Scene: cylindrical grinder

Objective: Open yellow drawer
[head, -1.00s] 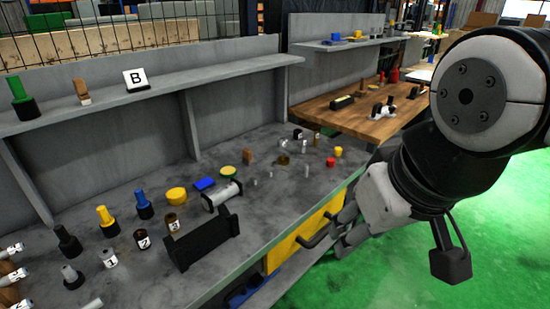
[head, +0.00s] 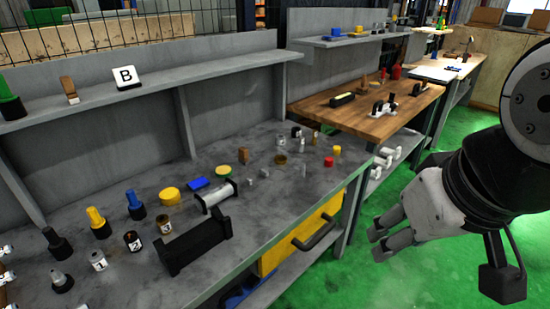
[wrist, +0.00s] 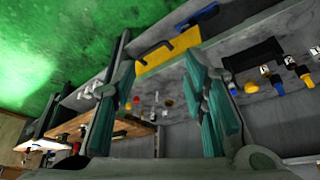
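The yellow drawer (head: 275,258) sits under the grey workbench top and looks shut, its front about flush with the bench edge. A black bar handle (head: 318,235) is on its front. The drawer also shows in the wrist view (wrist: 180,44), at the upper middle. My gripper (head: 378,237) is to the right of the drawer in the head view, over the green floor, apart from the handle. In the wrist view my gripper (wrist: 155,95) has its two fingers wide apart with nothing between them.
The grey workbench (head: 285,205) holds a black bracket (head: 193,246), cylinders and several small parts. A wooden table (head: 360,120) stands beyond it. A blue bin (head: 243,292) is on the shelf below. The green floor (head: 370,285) in front is clear.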

